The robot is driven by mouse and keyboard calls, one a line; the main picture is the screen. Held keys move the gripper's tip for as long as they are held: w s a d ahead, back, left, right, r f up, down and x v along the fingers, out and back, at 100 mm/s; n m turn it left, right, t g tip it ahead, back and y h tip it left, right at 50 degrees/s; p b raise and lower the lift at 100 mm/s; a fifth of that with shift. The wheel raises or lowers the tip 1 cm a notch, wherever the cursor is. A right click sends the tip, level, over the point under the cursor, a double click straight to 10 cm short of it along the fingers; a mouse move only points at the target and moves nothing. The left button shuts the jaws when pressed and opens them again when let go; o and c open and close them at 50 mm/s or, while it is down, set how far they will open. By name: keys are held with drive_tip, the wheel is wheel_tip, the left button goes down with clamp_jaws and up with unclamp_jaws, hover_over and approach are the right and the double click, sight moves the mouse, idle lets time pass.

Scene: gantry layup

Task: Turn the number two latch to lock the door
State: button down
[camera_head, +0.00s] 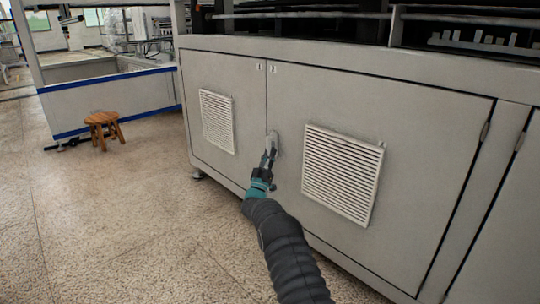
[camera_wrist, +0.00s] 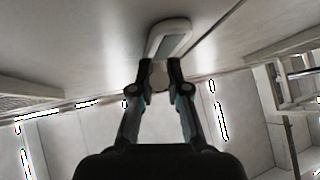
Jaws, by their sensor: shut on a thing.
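The number two door (camera_head: 420,150) is the right-hand grey cabinet door, with a small "2" label (camera_head: 274,69) at its top left corner. It sits flush with the door to its left. The latch (camera_head: 273,138) is near the left edge of the number two door; in the wrist view its pale, rounded oblong plate (camera_wrist: 170,37) shows against the panel. My gripper (camera_head: 270,149) is at the latch, and its two fingers close on the latch's rounded end in the wrist view (camera_wrist: 159,76). The fingers partly hide the latch, and I cannot tell its turn angle.
The number one door (camera_head: 245,75) has a louvred vent (camera_head: 217,121); a larger vent (camera_head: 342,174) is right of my gripper. A wooden stool (camera_head: 104,125) stands at left by a blue-edged low wall (camera_head: 110,100). The floor (camera_head: 110,220) in front is clear.

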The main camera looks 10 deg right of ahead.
drive_tip(key=c, duration=1.1)
unclamp_jaws()
drive_tip(key=shift+d, duration=0.1)
drive_tip(key=shift+c, duration=0.2)
drive_tip(key=shift+s+a+f, duration=0.15)
drive_tip(key=shift+s+a, duration=0.05)
drive_tip(key=shift+a, duration=0.05)
drive_tip(key=v, duration=1.1)
drive_tip(key=shift+s, duration=0.15)
drive_tip(key=shift+f, duration=0.1)
drive_tip(key=shift+c, duration=0.2)
